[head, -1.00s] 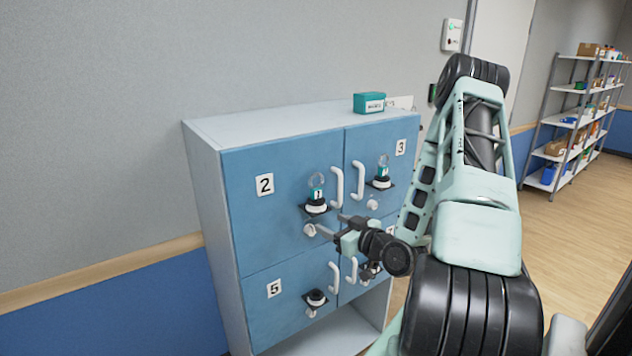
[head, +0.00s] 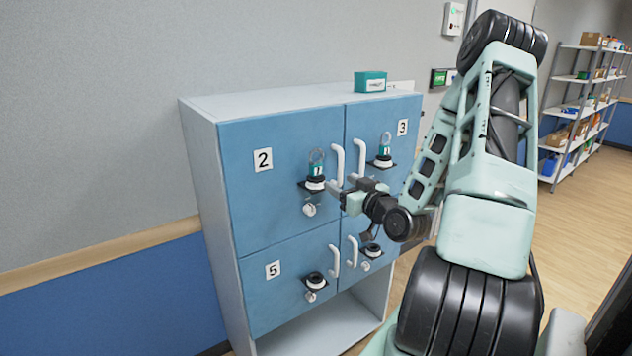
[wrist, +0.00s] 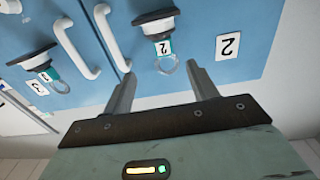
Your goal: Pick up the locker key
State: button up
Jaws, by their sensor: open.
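A locker key with a clear ring and teal tag (head: 317,169) sits upright on a black-and-white round holder on door 2. In the wrist view, which is upside down, its tag (wrist: 163,48) reads 2. A second key with a teal tag (head: 384,150) sits on the holder on door 3; it also shows in the wrist view (wrist: 52,74). My gripper (head: 343,182) is open and empty, to the right of the door 2 key in the head view. In the wrist view my gripper's fingertips (wrist: 160,73) lie either side of the ring's image; contact is not visible.
White door handles (head: 337,164) stick out close to my gripper. Door 5 has a bare holder (head: 315,279), as does the lower right door (head: 372,249). A teal box (head: 370,81) stands on the cabinet top (head: 265,107). Shelves stand at the far right.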

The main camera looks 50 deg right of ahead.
aim_at(318, 171)
jog(key=b, duration=0.3)
jog(key=shift+w+a+f, duration=0.15)
jog(key=shift+w+f, duration=0.15)
jog(key=shift+f, duration=0.05)
jog(key=x, duration=0.2)
jog(key=p+x, duration=0.1)
jog(key=x, duration=0.1)
jog(key=p+x, duration=0.1)
jog(key=x, duration=0.1)
jog(key=shift+w+r, duration=0.35)
jog(key=shift+r, duration=0.05)
jog(key=p+x, duration=0.4)
jog(key=x, duration=0.1)
jog(key=shift+w, duration=0.25)
jog(key=shift+w+f, duration=0.1)
jog(key=shift+w, duration=0.1)
jog(key=c, duration=1.1)
